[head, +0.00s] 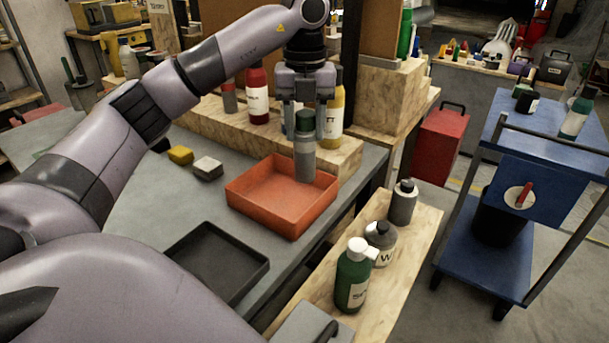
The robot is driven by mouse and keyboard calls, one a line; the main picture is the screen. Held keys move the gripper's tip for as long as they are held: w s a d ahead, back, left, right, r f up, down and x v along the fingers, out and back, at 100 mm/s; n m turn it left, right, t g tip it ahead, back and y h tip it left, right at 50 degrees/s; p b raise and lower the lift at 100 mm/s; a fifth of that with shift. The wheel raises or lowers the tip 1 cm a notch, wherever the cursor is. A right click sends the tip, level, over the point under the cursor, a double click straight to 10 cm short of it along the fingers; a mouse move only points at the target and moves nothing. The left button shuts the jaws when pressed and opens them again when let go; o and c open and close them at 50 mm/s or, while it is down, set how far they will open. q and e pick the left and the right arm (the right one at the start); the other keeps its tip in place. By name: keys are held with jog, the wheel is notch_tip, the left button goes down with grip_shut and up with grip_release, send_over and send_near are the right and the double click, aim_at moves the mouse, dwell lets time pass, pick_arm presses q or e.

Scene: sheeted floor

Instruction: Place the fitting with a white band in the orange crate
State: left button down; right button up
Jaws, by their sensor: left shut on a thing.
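My left gripper (303,118) points down at the top centre and is shut on an upright cylindrical fitting (305,160). The fitting has a dark green top and a grey lower body; whether the paler ring between them is a white band is hard to tell. The orange crate (262,218) sits on the grey bench. The fitting is in front of the crate's back right part in the picture, its lower end near the rim. I cannot tell whether it is above the crate or partly inside it. The crate's visible floor is empty. My right gripper is not in view.
A black tray (262,268) lies in front of the crate. A yellow block (180,155) and a grey block (208,167) lie to its left. A red bottle (257,95) and a yellow bottle (334,115) stand behind on a wooden ledge. A green bottle (352,280) stands at right.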

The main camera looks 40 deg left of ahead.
aim_at(305, 166)
pick_arm(q)
notch_tip(305, 166, down, 4)
jog(key=shift+f, duration=2.35)
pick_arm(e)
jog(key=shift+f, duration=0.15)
pick_arm(q)
jog(key=shift+f, duration=0.2)
jog(key=c, duration=0.6)
grip_release()
jog(key=shift+r, duration=0.15)
